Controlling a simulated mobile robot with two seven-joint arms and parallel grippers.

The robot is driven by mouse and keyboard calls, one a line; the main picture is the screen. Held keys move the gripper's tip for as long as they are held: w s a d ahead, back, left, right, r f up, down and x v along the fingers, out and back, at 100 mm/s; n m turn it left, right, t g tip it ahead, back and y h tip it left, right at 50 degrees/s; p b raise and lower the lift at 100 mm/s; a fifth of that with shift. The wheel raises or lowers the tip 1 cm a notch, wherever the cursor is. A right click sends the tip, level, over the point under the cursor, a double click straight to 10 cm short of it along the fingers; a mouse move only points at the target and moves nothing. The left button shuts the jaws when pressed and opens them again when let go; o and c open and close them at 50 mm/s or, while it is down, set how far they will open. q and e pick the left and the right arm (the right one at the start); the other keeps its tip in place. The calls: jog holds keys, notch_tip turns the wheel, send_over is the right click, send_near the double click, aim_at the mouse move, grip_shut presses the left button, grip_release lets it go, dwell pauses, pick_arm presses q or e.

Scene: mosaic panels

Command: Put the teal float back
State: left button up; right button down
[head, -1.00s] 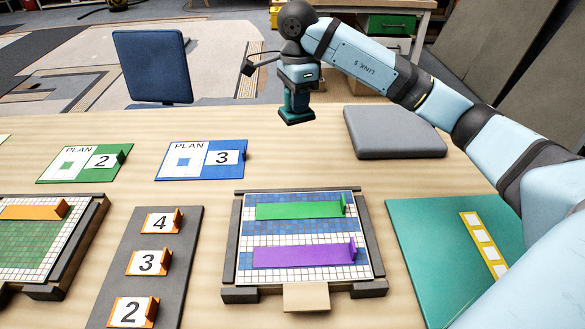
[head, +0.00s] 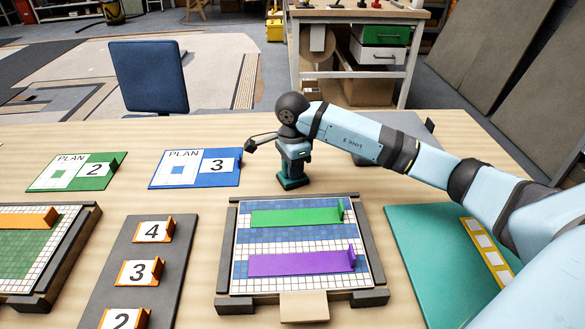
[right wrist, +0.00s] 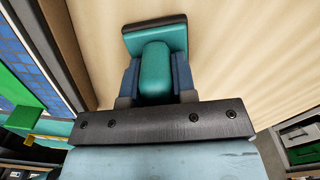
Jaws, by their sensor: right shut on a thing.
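The teal float (head: 292,182) is held in my right gripper (head: 294,160), just behind the back edge of the middle mosaic panel. In the right wrist view, the float's teal handle (right wrist: 155,72) sits between the two fingers, with its dark-edged teal plate (right wrist: 154,37) beyond. My right gripper is shut on it. The float is over or on the wooden table; I cannot tell whether it touches. My left gripper is not in view.
The middle panel (head: 377,265) carries a green strip (head: 295,217) and a purple strip (head: 300,263). A grey slab (head: 405,123) lies behind my arm, partly hidden. A teal mat (head: 420,255) is at right. Plan cards (head: 195,168) are at left; bare table surrounds the float.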

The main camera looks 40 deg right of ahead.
jog(key=shift+f, duration=0.15)
jog(key=c, duration=0.9)
grip_release()
notch_tip(320, 180, up, 12)
jog(key=shift+r+p, duration=0.2)
jog(key=shift+p, duration=0.75)
